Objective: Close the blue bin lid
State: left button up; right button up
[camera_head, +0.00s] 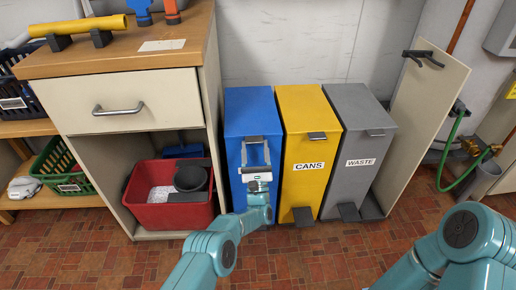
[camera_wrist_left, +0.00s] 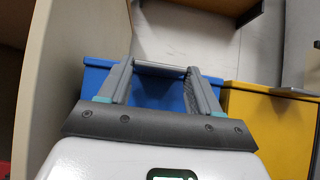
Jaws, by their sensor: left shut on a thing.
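The blue bin (camera_head: 237,150) stands beside the cabinet, left of two other bins. Its blue lid (camera_head: 249,108) lies down over the top, about level with the neighbouring lids; whether a thin gap remains at the front cannot be told. My left gripper (camera_head: 256,140) is at the lid's front edge, its fingers shut on the grey lid handle. In the left wrist view, the gripper (camera_wrist_left: 160,70) has its fingers at both ends of a grey bar, with the blue bin (camera_wrist_left: 150,92) behind. My right arm shows at lower right; its gripper is out of view.
A yellow cans bin (camera_head: 303,165) and a grey waste bin (camera_head: 352,165) stand close on the right. The cabinet (camera_head: 130,105) is close on the left, with a red tub (camera_head: 170,215) in its open lower space. Tiled floor lies in front.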

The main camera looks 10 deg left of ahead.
pick_arm(q)
jog(key=shift+a+f, duration=0.25)
jog(key=shift+f, duration=0.55)
jog(key=o, duration=1.5)
jog(key=shift+w+f, duration=0.2)
jog(key=shift+w, duration=0.05)
jog(key=shift+s+d+r, duration=0.1)
jog(key=shift+s+r, duration=0.05)
jog(key=shift+r, duration=0.2)
jog(key=shift+f, duration=0.15)
jog(key=p+v, duration=0.2)
jog(key=v, duration=0.6)
jog(key=p+v, duration=0.2)
jog(key=v, duration=0.6)
jog(key=shift+s+r, duration=0.25)
jog(key=shift+s, duration=0.05)
